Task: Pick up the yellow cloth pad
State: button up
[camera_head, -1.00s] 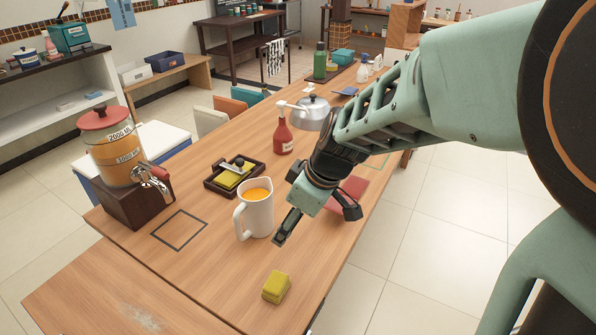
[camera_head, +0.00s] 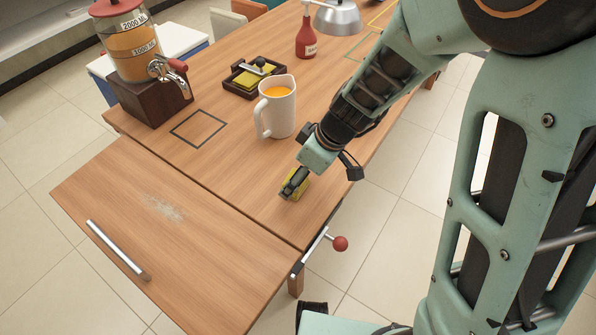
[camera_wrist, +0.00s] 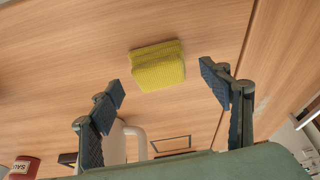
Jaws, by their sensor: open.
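The yellow cloth pad (camera_head: 303,189) lies on the wooden table near its right edge, partly hidden behind my gripper (camera_head: 292,187) in the head view. In the wrist view the yellow pad (camera_wrist: 158,72) lies ahead of the fingertips and between their lines. My gripper (camera_wrist: 163,85) is open, with one finger to each side and nothing between them. A gap to the pad shows in the wrist view, but its exact height cannot be told.
A white jug (camera_head: 278,110) of orange liquid stands just behind the pad. A dark tray (camera_head: 229,86) holds another yellow piece. A drink dispenser (camera_head: 137,60) and a red bottle (camera_head: 306,38) stand farther back. A side leaf (camera_head: 180,245) with a metal handle is mostly clear.

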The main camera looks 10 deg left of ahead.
jog(key=shift+x, duration=1.2)
jog(key=c, duration=1.1)
jog(key=shift+c, duration=0.2)
jog(key=shift+r, duration=0.1)
